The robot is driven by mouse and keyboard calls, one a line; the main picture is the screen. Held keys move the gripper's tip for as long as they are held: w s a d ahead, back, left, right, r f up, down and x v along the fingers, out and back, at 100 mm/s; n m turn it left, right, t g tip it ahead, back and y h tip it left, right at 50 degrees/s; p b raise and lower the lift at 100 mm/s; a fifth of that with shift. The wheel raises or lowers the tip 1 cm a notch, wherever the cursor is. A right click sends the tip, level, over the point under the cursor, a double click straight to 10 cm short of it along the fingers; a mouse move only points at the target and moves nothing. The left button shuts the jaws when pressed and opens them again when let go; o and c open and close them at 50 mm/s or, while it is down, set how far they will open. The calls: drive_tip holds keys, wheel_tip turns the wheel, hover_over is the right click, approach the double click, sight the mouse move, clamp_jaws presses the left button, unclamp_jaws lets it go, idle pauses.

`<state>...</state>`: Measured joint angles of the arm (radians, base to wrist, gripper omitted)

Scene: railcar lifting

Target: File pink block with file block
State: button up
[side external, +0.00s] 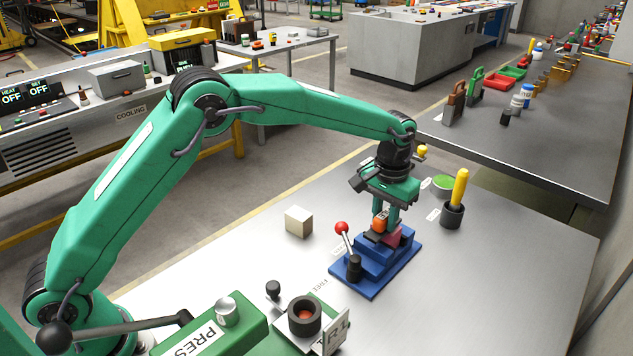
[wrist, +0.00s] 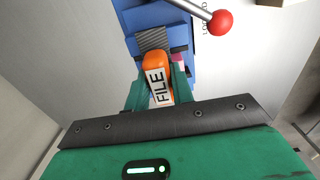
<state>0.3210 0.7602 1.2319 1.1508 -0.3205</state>
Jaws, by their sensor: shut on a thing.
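My gripper (side external: 386,213) is over the blue vise (side external: 372,262) and shut on the orange file block (side external: 378,225). In the wrist view the file block (wrist: 156,66) sits between my fingers (wrist: 157,88), with a "FILE" label facing the camera and a grey ridged part (wrist: 152,39) beyond it. The pink block (side external: 393,238) is in the vise, just under and beside the file block. Only a small pink edge (wrist: 179,58) shows in the wrist view. Whether the file block touches the pink block I cannot tell.
The vise lever with a red knob (side external: 341,228) rises at its left. A beige cube (side external: 299,221) stands left of the vise. A black cup with a yellow-handled tool (side external: 454,214) and a green dish (side external: 444,183) are to the right. A green press (side external: 215,332) is in front.

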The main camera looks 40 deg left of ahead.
drive_tip(key=shift+w+f, duration=0.1)
drive_tip(key=shift+w, duration=1.75)
drive_tip(key=shift+s, duration=2)
drive_tip(key=shift+a, duration=0.15)
drive_tip(key=shift+w, duration=2)
drive_tip(key=shift+s, duration=2.05)
drive_tip(key=shift+r, duration=4.15)
drive_tip(key=shift+a+f, duration=0.1)
